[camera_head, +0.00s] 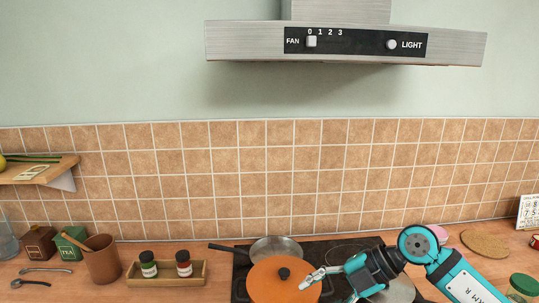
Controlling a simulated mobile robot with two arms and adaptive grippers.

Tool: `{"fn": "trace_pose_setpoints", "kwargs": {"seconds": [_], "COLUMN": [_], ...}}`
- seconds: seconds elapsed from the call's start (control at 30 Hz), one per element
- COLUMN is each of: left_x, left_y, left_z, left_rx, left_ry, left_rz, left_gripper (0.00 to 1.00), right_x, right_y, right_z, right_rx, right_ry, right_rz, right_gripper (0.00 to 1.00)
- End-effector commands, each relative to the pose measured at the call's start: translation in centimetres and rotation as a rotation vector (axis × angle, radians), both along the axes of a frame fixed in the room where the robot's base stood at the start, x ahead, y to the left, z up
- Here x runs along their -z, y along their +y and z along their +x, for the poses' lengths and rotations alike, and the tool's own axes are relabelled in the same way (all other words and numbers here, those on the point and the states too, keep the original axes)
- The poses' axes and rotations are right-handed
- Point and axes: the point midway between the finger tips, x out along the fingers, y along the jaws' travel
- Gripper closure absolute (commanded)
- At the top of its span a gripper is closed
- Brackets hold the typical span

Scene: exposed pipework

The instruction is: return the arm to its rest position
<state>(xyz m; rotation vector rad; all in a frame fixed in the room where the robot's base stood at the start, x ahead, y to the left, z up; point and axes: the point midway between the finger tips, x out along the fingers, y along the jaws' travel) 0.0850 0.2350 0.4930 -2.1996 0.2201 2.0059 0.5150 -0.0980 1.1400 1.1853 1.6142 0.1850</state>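My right arm comes in from the lower right in teal and black. Its gripper (312,279) points left over the right side of an orange lid or pan (268,284) with a black knob. A pale finger overlaps the orange surface, to the right of the knob. Whether it touches the surface, and how far the fingers are apart, I cannot tell. I see nothing held in it. My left gripper is not in view.
A steel hood (250,40) with fan and light controls hangs above. A steel pan (275,249) sits behind the orange lid on the dark hob (318,253). Left are a spice tray (165,281), a brown utensil pot (102,262) and a wooden shelf (55,170). A round mat (485,243) lies right.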

Motion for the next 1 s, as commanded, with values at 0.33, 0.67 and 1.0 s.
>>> {"fn": "trace_pose_setpoints", "kwargs": {"seconds": [0.33, 0.67, 1.0], "left_x": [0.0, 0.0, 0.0], "left_y": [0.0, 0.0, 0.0], "left_z": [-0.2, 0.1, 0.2], "left_rx": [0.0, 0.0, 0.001], "left_ry": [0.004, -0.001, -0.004], "left_rz": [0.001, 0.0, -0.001], "left_gripper": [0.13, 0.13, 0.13], "right_x": [-10.8, -4.6, 14.7], "right_y": [7.8, -4.7, -11.8], "right_z": [-1.6, 2.0, -9.1], "right_rx": [0.278, 1.261, 2.005], "right_ry": [-0.183, -0.063, 0.413], "right_rz": [1.0, 1.242, 0.624], "right_gripper": [0.51, 0.51, 0.51]}}
